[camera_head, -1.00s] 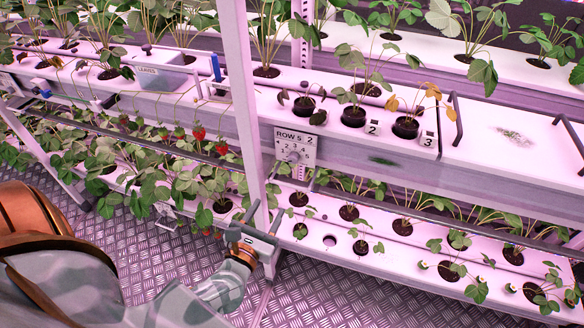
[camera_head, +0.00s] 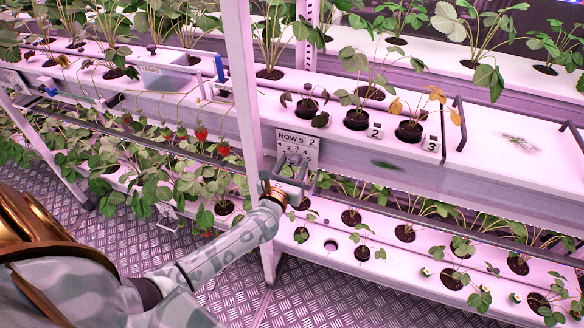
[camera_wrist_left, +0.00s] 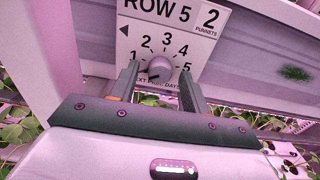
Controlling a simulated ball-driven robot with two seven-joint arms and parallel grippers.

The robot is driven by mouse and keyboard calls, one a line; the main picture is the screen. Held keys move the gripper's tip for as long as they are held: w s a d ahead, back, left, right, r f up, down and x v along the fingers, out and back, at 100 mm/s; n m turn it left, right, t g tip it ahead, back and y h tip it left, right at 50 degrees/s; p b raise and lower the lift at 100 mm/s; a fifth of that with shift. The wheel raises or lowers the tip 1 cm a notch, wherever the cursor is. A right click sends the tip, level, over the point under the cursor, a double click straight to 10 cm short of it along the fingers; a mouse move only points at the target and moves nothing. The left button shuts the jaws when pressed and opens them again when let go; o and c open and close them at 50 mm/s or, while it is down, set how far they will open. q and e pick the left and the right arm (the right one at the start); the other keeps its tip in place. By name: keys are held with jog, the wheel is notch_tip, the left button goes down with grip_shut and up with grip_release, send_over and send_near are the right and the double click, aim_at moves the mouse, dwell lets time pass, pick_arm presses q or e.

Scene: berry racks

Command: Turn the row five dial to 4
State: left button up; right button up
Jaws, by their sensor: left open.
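The row five dial is a small round grey knob (camera_wrist_left: 158,68) on a white plate (camera_wrist_left: 205,42) reading "ROW 5", with the numbers 1 to 5 arced around it. A dark mark shows at the knob's lower left; I cannot read its setting surely. In the head view the plate (camera_head: 297,141) is on the rack's front, and my gripper hides the knob. My left gripper (camera_head: 290,170) is open in front of the plate. In the left wrist view its fingers (camera_wrist_left: 159,77) stand either side of the knob; I cannot tell whether they touch it. My right gripper is not in view.
A white upright post (camera_head: 243,90) stands just left of the plate. Potted plants sit in the upper shelf (camera_head: 345,135), with number tags 2 (camera_head: 376,131) and 3 (camera_head: 431,143). A lower planted tray (camera_head: 345,262) runs beneath my gripper.

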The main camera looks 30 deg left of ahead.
pick_arm(q)
jog(key=c, duration=1)
jog(key=shift+m, duration=0.3)
